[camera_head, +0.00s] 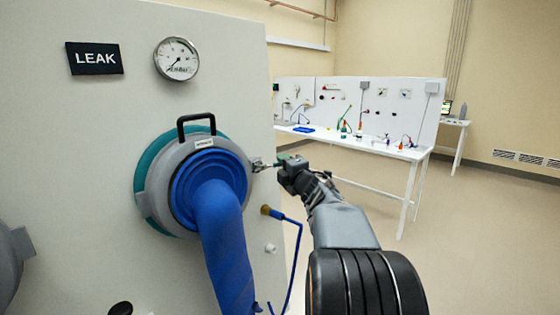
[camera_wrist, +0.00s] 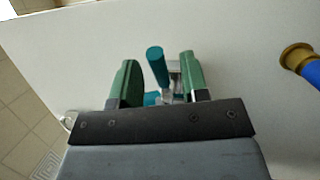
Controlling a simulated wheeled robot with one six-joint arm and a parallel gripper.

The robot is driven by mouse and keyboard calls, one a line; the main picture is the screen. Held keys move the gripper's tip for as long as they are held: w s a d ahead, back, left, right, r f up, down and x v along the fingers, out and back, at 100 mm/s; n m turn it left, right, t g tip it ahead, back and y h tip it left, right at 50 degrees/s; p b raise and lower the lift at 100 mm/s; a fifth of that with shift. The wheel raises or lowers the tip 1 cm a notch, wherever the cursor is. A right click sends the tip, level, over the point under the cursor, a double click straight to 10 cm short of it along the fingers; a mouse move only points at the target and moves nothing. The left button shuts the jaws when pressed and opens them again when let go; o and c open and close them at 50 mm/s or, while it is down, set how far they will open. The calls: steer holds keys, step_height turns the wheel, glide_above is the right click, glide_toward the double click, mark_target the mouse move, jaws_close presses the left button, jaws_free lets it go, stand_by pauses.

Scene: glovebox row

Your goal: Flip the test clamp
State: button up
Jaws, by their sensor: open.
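The test clamp shows in the wrist view as a teal handle (camera_wrist: 157,66) on a metal base against the pale panel. My gripper (camera_wrist: 159,78) is open, with one green finger on each side of the handle. A gap shows between the handle and the left finger; the right finger is closer, and I cannot tell if it touches. In the head view the clamp (camera_head: 256,164) is a small metal piece right of the round port, and my gripper (camera_head: 281,161) reaches it from the right. The handle is mostly hidden there.
A round port (camera_head: 163,190) with a blue sleeve (camera_head: 224,245) and black handle is left of the clamp. A brass fitting with a blue hose (camera_head: 288,219) is below it. A gauge (camera_head: 177,58) and LEAK sign (camera_head: 94,58) are above. A white bench (camera_head: 370,148) stands behind.

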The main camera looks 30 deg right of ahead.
steer(key=shift+w+d+r, duration=0.15)
steer(key=shift+w, duration=1.5)
jaws_close()
